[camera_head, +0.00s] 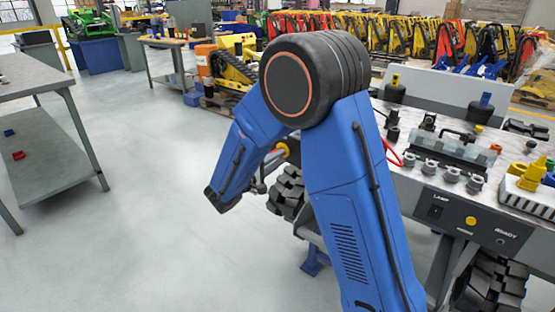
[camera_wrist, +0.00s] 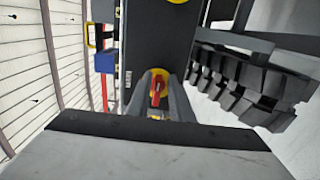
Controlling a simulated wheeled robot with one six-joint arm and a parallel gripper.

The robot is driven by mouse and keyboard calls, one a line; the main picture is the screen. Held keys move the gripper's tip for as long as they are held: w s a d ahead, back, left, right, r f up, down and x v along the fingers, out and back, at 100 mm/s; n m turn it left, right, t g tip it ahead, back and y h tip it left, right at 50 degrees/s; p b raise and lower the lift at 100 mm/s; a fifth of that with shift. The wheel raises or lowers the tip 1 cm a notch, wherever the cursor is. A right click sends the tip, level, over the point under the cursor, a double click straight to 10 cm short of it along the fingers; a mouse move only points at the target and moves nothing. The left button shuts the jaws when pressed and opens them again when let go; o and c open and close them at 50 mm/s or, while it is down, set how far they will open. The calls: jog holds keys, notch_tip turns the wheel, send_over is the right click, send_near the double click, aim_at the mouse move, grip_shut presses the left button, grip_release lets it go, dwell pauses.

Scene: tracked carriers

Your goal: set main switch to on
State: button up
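A red rotary handle (camera_wrist: 156,92) on a yellow round base (camera_wrist: 161,76) sits on the dark panel (camera_wrist: 148,40) in the wrist view; it looks like the main switch. No on or off marking is readable. My gripper (camera_wrist: 161,80) has one grey finger on each side of the handle. Yellow shows beside the handle between the fingers, so they look open, with the handle between them. Whether a finger touches it I cannot tell. In the head view my blue arm reaches down beside the bench, and the fingers are hidden there.
The bench front carries a LAMP switch (camera_head: 436,211), a yellow knob (camera_head: 471,221) and a READY label. Black tracks (camera_head: 493,284) are below. In the wrist view a blue block (camera_wrist: 105,62) with a yellow loop is left of the switch. The floor (camera_head: 150,200) left is clear.

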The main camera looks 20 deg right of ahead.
jog(key=shift+o, duration=0.3)
jog(key=v, duration=1.7)
jog(key=shift+a, duration=0.15)
jog(key=shift+s+r, duration=0.1)
jog(key=s+d+r+m+g+y, duration=0.1)
jog(key=s+d+m+g+y, duration=0.1)
jog(key=s+d+g, duration=0.6)
jog(key=s+d+r+m+g+y, duration=0.15)
jog(key=s+d, duration=0.35)
jog(key=d, duration=0.7)
jog(key=s+r+m+t+y, duration=0.1)
jog(key=s+m+t+y, duration=0.2)
jog(key=s+y, duration=0.8)
jog(key=shift+s+d+m+t, duration=0.35)
jog(key=shift+s+d, duration=0.1)
jog(key=shift+s, duration=2.9)
jog(key=shift+r, duration=0.1)
